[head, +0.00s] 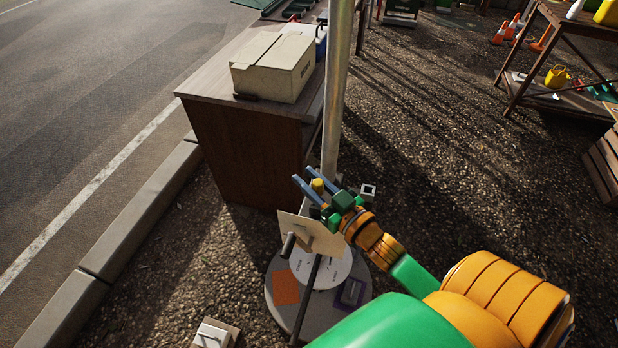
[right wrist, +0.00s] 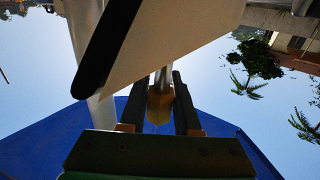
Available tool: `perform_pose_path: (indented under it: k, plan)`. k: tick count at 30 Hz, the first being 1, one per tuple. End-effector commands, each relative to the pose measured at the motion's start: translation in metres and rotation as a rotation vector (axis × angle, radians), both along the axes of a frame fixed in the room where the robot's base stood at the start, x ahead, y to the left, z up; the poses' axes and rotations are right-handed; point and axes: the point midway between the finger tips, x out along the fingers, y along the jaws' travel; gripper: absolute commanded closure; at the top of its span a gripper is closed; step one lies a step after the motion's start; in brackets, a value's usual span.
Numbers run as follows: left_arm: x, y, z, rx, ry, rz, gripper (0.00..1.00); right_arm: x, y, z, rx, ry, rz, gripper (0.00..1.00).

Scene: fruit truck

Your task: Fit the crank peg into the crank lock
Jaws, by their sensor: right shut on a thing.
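My right gripper (head: 309,184) is shut on a yellow piece (head: 317,186), which I take to be the crank peg's grip. In the right wrist view the yellow piece (right wrist: 160,106) sits between the dark fingers, with a metal rod beyond it. A beige board (head: 310,236) stands just below the gripper in the head view, with a grey cylindrical bar on its front. The board (right wrist: 180,35) also fills the upper middle of the right wrist view. I cannot tell which part is the crank lock. My left gripper is out of view.
A metal pole (head: 340,80) rises behind the gripper. A round base (head: 282,311) carries a white disc (head: 335,268) and orange and purple patches. A small white square (head: 368,190) shows right of the gripper. A wooden desk (head: 245,150) holds a beige box (head: 273,68).

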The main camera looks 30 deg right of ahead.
Motion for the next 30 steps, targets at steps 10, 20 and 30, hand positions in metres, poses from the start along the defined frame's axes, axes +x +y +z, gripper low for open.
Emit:
perform_pose_path:
  k: [10,20,30]
  plan:
    - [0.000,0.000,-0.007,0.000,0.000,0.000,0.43,0.000,0.000,-0.010,0.000,0.000,0.000,1.00]
    - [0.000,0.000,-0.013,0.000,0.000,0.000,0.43,0.000,0.000,-0.018,-0.001,-0.001,0.000,1.00]
    - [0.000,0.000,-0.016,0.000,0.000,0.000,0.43,0.000,0.000,-0.023,-0.001,0.000,0.000,0.50]
